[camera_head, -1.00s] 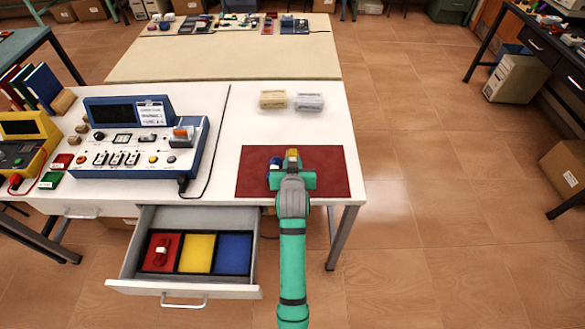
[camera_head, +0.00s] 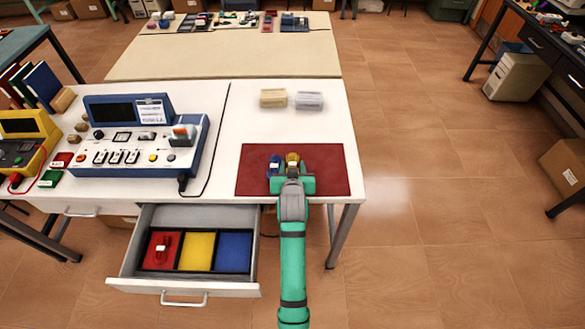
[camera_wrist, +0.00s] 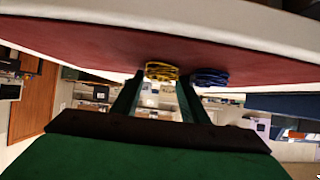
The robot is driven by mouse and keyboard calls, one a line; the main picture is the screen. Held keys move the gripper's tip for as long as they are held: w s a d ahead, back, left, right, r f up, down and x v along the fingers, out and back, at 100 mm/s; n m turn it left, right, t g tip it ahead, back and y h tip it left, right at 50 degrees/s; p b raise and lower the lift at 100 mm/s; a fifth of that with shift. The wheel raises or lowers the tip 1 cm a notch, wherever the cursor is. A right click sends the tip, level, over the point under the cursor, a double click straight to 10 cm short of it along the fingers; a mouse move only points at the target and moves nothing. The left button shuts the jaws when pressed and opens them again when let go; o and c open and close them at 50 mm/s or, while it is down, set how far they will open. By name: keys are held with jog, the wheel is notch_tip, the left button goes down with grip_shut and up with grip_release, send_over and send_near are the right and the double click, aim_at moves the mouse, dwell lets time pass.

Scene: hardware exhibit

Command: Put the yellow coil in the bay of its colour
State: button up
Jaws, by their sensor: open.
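The yellow coil (camera_head: 292,158) lies on the dark red mat (camera_head: 325,170) at the table's front right. The blue coil (camera_head: 274,161) lies just left of it. My gripper (camera_head: 292,176) is low over the mat, on the near side of the yellow coil. In the wrist view, my gripper (camera_wrist: 157,84) is open, and the yellow coil (camera_wrist: 161,71) shows at the gap between its fingertips; I cannot tell whether they touch it. The blue coil (camera_wrist: 210,76) sits just outside one finger. The open drawer has a red bay, a yellow bay (camera_head: 198,251) and a blue bay (camera_head: 233,252).
A red coil (camera_head: 161,249) lies in the red bay; the yellow and blue bays are empty. The drawer (camera_head: 183,289) juts out at the table's front left. A blue-framed instrument panel (camera_head: 140,140) stands behind it. Two small boxes (camera_head: 290,99) stand behind the mat.

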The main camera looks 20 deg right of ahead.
jog(key=shift+r, duration=0.2)
jog(key=v, duration=1.1)
jog(key=shift+s, duration=0.25)
jog(key=s+a+f+n+t+y, duration=0.1)
jog(key=s+a, duration=0.3)
jog(key=s, duration=0.5)
jog(key=s+a+f+n, duration=0.1)
jog(key=s+a+f, duration=0.2)
jog(key=s, duration=0.6)
jog(key=s+a+f+n+t+y, duration=0.1)
jog(key=s+a, duration=0.3)
jog(key=s, duration=0.5)
jog(key=shift+s+a+f+t+y, duration=0.2)
jog(key=shift+a+f+t+y, duration=0.15)
jog(key=shift+f, duration=0.5)
jog(key=shift+t+y, duration=0.35)
jog(key=s+r, duration=0.1)
jog(key=s, duration=0.2)
jog(key=s+a+r, duration=0.1)
jog(key=s+r, duration=0.1)
jog(key=s+a+r, duration=0.1)
jog(key=s, duration=0.2)
jog(key=shift+s+a+r, duration=0.2)
jog(key=shift+s+a, duration=0.05)
jog(key=shift+s, duration=0.1)
jog(key=shift+c, duration=0.2)
jog(key=shift+s+r, duration=0.15)
jog(key=shift+s, duration=0.05)
jog(key=shift+c, duration=0.9)
